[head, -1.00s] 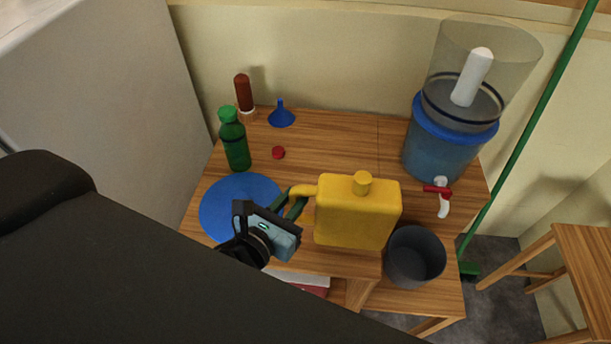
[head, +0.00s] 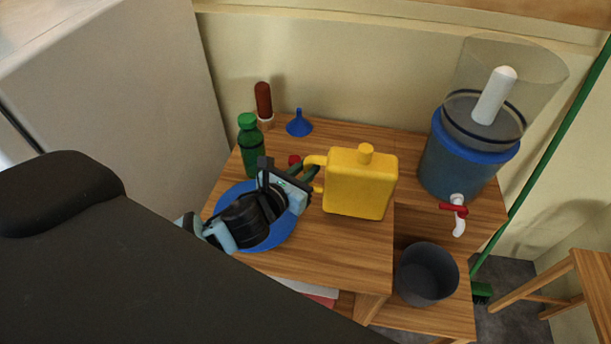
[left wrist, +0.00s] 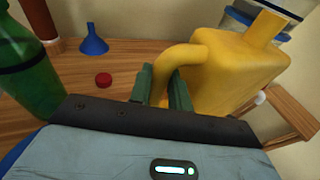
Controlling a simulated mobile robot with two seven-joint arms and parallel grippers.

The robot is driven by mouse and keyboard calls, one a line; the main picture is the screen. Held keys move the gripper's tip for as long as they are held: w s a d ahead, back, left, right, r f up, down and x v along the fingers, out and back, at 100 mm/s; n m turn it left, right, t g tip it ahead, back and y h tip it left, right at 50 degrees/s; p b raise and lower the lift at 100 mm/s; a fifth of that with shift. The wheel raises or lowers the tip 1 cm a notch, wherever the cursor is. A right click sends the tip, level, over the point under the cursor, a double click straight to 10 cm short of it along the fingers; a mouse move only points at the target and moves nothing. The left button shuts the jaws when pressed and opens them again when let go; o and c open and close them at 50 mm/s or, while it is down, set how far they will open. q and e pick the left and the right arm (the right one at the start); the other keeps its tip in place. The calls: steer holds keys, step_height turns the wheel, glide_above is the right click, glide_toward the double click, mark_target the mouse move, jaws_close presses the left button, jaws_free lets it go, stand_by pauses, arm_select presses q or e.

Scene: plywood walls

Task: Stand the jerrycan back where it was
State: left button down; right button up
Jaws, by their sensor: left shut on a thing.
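The yellow jerrycan (head: 360,183) is upright over the right part of the wooden table top (head: 330,255). I cannot tell whether its base touches the wood. My left gripper (head: 310,178) comes in from the left and is shut on the jerrycan's handle. In the left wrist view, the two green fingers (left wrist: 162,86) sit on either side of the handle of the jerrycan (left wrist: 235,68). My right gripper is not in view.
A green bottle (head: 251,148), a brown-red bottle (head: 263,102), a blue funnel (head: 299,124) and a red cap (head: 294,160) stand behind. A water dispenser (head: 462,160) and dark bucket (head: 427,274) are right.

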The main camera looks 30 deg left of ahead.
arm_select(q)
steer(key=shift+s+f, duration=0.1)
steer(key=shift+f, duration=1.15)
steer(key=c, duration=1.3)
jaws_free()
steer(key=shift+r, duration=0.15)
steer(key=v, duration=1.2)
steer(key=shift+b, duration=0.3)
